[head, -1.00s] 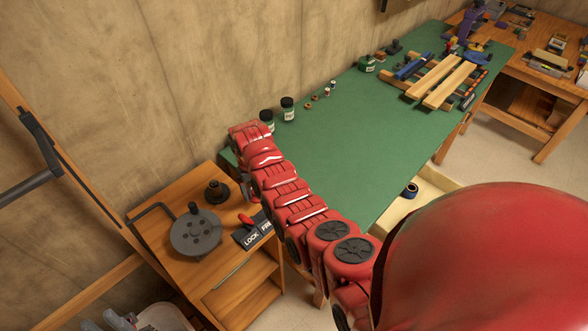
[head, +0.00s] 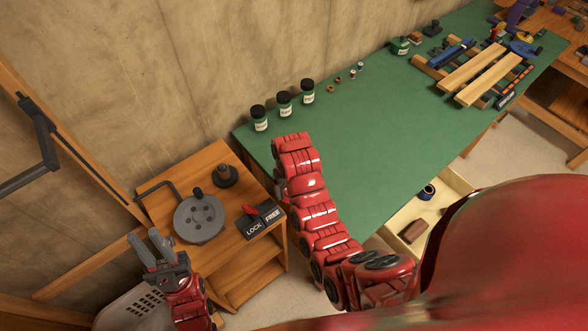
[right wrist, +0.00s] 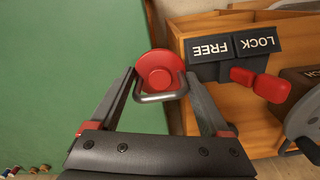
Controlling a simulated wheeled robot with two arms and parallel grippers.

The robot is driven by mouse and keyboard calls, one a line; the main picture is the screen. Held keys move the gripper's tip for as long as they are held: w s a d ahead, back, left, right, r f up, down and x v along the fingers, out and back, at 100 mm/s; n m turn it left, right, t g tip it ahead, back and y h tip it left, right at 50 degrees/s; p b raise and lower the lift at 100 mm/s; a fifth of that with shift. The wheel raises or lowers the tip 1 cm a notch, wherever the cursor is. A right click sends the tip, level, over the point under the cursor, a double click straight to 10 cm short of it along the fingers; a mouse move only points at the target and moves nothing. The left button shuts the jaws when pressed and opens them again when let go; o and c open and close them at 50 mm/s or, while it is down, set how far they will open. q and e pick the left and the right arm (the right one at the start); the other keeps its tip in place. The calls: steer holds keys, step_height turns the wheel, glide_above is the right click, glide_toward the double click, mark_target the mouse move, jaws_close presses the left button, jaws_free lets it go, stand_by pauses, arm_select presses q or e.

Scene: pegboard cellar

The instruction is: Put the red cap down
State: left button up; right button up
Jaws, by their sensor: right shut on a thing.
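The red cap (right wrist: 158,72), a round red disc with a grey metal loop at its near side, sits between the fingertips of my right gripper (right wrist: 161,84) in the right wrist view. That gripper is shut on it. The cap appears over the edge of the green bench top, beside the small wooden cabinet; its height cannot be told. In the head view my right arm hides the cap, and little of the right gripper shows. My left gripper (head: 153,245) is at the lower left of the head view, fingers apart and empty, in front of the cabinet.
The green bench top (head: 385,125) has a wide clear area. Three dark-lidded jars (head: 284,104) stand along its wall side. The cabinet (head: 240,187) carries a grey wheel (head: 199,219) and a LOCK/FREE plate (head: 266,226) with a red lever. An open drawer (head: 448,188) sticks out below the bench.

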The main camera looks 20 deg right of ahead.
steer(key=w+d+b, duration=0.1)
steer(key=w+b, duration=0.2)
steer(key=w+d+f+b, duration=0.1)
steer(key=w+b, duration=0.1)
steer(key=w+d+f+b, duration=0.1)
steer(key=w+b, duration=0.2)
steer(key=shift+w+d+b, duration=0.25)
steer(key=shift+w+b, duration=0.05)
steer(key=shift+w, duration=0.05)
steer(key=shift+w+d+r+p, duration=0.15)
steer(key=shift+w+r+p, duration=0.25)
steer(key=shift+r+p, duration=0.25)
steer(key=shift+w+d+f, duration=0.2)
steer(key=shift+w, duration=0.35)
steer(key=shift+w+d+p, duration=0.1)
steer(key=shift+w+p, duration=0.05)
steer(key=shift+p, duration=0.2)
step_height(320, 180, down, 3)
steer(key=shift+r+p, duration=0.1)
steer(key=shift+p, duration=0.7)
steer(key=shift+f, duration=0.4)
